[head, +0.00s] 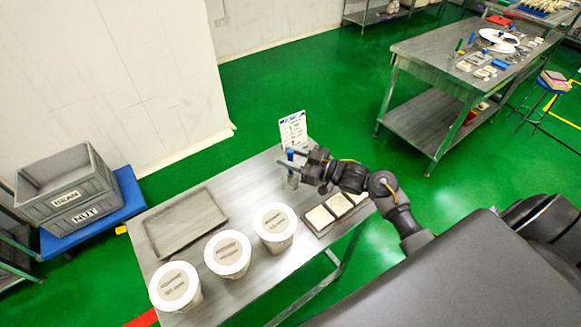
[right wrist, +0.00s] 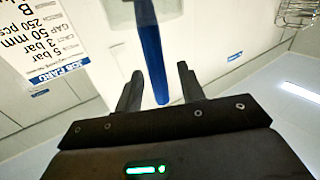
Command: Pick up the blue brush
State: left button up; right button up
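The blue brush (head: 290,154) stands upright in a clear container (head: 291,181) at the back right of the steel table. Its blue handle also shows in the right wrist view (right wrist: 152,55). My right gripper (head: 292,163) is at the handle, above the container. In the right wrist view the two fingers of my right gripper (right wrist: 158,88) are apart, with the handle between them and gaps visible on both sides. The brush's lower end is hard to make out. My left gripper is not in view.
A white sign card (head: 293,128) stands just behind the brush. The table also holds an empty grey tray (head: 184,222), white tubs (head: 228,254) with labelled lids, and pale square blocks (head: 338,205). Grey crates (head: 66,190) stand at left. A second cluttered table (head: 420,48) is far right.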

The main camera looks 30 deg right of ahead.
grip_shut()
jog(key=shift+d+r, duration=0.1)
